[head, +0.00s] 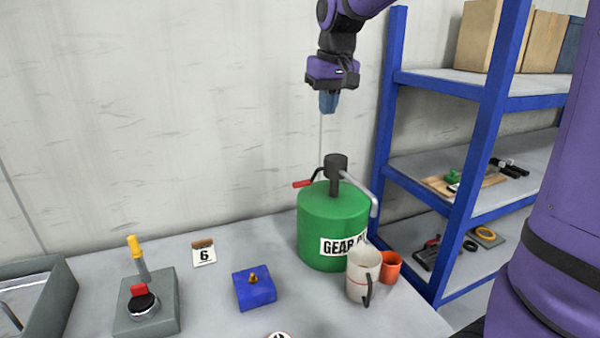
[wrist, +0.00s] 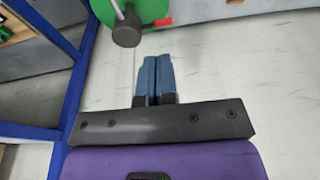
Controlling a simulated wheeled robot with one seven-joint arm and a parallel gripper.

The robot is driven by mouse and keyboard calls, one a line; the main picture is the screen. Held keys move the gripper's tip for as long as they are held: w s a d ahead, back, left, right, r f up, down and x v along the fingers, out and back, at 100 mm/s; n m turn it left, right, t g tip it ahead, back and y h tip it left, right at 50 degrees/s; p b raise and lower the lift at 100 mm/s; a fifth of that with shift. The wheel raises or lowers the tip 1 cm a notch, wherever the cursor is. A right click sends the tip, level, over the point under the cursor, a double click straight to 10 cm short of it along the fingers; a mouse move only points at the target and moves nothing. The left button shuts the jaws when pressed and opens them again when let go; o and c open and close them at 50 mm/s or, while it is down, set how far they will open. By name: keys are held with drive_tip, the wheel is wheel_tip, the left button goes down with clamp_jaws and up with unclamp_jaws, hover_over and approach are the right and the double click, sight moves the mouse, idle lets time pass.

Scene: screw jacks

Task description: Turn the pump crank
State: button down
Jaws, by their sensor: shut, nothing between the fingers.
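The pump is a green drum (head: 330,222) with a "GEAR" label, standing on the grey table by the wall. A dark pump head (head: 336,168) rises from its top. The crank with a red handle (head: 302,184) points left from the head, and a grey spout (head: 362,192) bends down on the right. My gripper (head: 328,108) is shut and empty, pointing down well above the pump head and apart from it. In the wrist view the blue fingers (wrist: 155,60) are together; the pump head (wrist: 127,32) and a bit of red handle (wrist: 163,22) show beyond them.
A white jug (head: 360,272) and an orange cup (head: 390,268) stand by the drum's right front. A blue block (head: 255,290), a number 6 card (head: 204,254) and a grey lever box (head: 146,305) stand left. A blue shelf rack (head: 480,150) is close on the right.

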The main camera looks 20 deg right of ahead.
drive_tip(key=w+f+g, duration=0.1)
drive_tip(key=w+f, duration=0.4)
drive_tip(key=w, duration=0.4)
drive_tip(key=w+f+g, duration=0.1)
drive_tip(key=w+f, duration=0.4)
drive_tip(key=w, duration=0.4)
drive_tip(key=f, duration=0.4)
drive_tip(key=s+f, duration=0.1)
drive_tip(key=f, duration=0.7)
drive_tip(key=shift+s+d+f, duration=0.15)
drive_tip(key=shift+f, duration=0.05)
drive_tip(key=shift+s+f, duration=0.35)
drive_tip(key=shift+f, duration=0.1)
drive_tip(key=shift+s+f+g, duration=0.15)
drive_tip(key=shift+f+g, duration=0.1)
drive_tip(key=shift+g, duration=0.25)
